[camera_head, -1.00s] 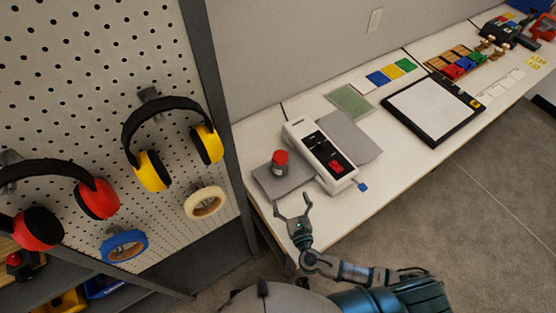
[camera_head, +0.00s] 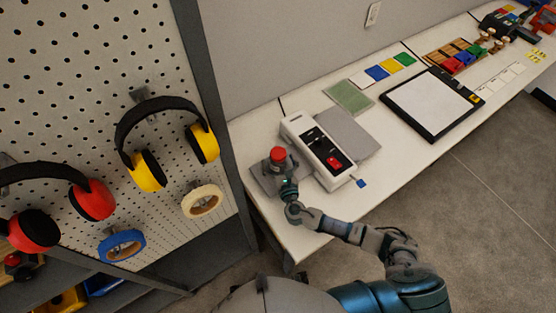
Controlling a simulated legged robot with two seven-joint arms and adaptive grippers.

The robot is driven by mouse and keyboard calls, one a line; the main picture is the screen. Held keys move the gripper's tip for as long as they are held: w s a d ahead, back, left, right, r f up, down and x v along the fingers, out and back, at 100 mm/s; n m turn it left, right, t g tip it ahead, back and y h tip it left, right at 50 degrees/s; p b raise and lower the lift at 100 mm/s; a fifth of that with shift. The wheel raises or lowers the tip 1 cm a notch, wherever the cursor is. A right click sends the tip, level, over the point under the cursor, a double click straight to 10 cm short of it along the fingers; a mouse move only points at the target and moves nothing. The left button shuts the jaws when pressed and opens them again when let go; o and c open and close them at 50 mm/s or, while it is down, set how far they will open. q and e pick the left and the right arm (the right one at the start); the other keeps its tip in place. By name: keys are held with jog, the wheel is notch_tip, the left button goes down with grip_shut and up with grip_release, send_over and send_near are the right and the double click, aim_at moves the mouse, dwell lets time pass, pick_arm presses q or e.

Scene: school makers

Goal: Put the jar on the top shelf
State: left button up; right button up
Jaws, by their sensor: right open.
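The jar (camera_head: 278,156) has a red lid and stands upright on a grey mat (camera_head: 262,178) at the near left end of the white table. My right gripper (camera_head: 284,174) is open and right at the near side of the jar, over the mat. Its fingers are mostly hidden against the jar, so I cannot tell whether they touch it. My left gripper is not in view. Dark shelving (camera_head: 140,283) shows at the lower left under the pegboard, but I cannot tell which shelf is the top one.
A white device with a red button (camera_head: 310,145) stands just right of the jar. A black-framed board (camera_head: 435,105) and coloured blocks lie further along the table (camera_head: 395,165). Ear muffs (camera_head: 148,172) and tape rolls (camera_head: 203,201) hang on the pegboard (camera_head: 90,60) at left.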

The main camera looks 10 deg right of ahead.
jog(key=shift+d, duration=0.1)
jog(key=shift+c, duration=0.8)
jog(key=c, duration=0.4)
jog(key=shift+a+r, duration=0.1)
jog(key=shift+a, duration=0.1)
jog(key=c, duration=1.2)
